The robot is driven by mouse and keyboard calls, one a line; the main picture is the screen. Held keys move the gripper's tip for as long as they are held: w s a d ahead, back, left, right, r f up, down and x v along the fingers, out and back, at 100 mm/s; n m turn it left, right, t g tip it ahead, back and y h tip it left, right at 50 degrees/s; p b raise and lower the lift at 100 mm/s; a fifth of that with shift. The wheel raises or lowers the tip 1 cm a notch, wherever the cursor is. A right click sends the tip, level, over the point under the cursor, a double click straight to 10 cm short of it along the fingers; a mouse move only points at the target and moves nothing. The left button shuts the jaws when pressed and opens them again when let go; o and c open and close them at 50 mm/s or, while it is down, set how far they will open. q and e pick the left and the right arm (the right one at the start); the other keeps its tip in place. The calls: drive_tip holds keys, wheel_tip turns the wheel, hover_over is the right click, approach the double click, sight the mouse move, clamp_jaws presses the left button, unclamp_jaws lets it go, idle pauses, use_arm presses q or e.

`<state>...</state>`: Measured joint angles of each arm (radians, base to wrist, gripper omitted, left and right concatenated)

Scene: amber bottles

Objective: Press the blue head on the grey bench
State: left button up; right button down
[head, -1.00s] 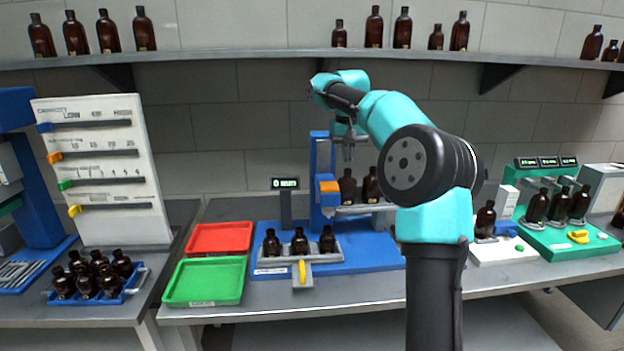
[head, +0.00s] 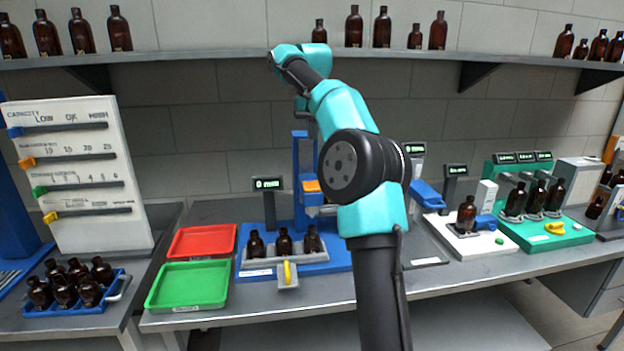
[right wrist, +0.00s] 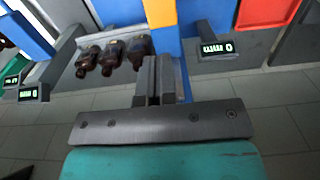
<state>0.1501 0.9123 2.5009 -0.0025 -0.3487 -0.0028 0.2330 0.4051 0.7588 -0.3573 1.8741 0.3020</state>
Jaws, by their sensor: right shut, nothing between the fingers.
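A blue head (head: 427,194) shows right of my right arm, over a grey base plate (head: 425,252) on the grey bench (head: 465,281). A blue press (head: 300,170) with an orange block (head: 311,186) stands left of my arm. My right arm rises across the middle and bends over near the press. My right gripper is mostly hidden in the head view. In the right wrist view my right gripper (right wrist: 160,75) is shut and empty, in front of the blue column (right wrist: 168,45) and below its orange block (right wrist: 160,12). My left gripper is not in view.
Three amber bottles (head: 284,242) stand in a grey holder before the press. Red (head: 201,240) and green (head: 188,285) trays lie left. A white station (head: 466,235) and a green station (head: 545,232) stand right. The front bench strip is clear.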

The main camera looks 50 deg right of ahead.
sight(312, 186)
wheel_tip(312, 186, down, 14)
drive_tip(key=shift+r, duration=0.1)
idle(0.7)
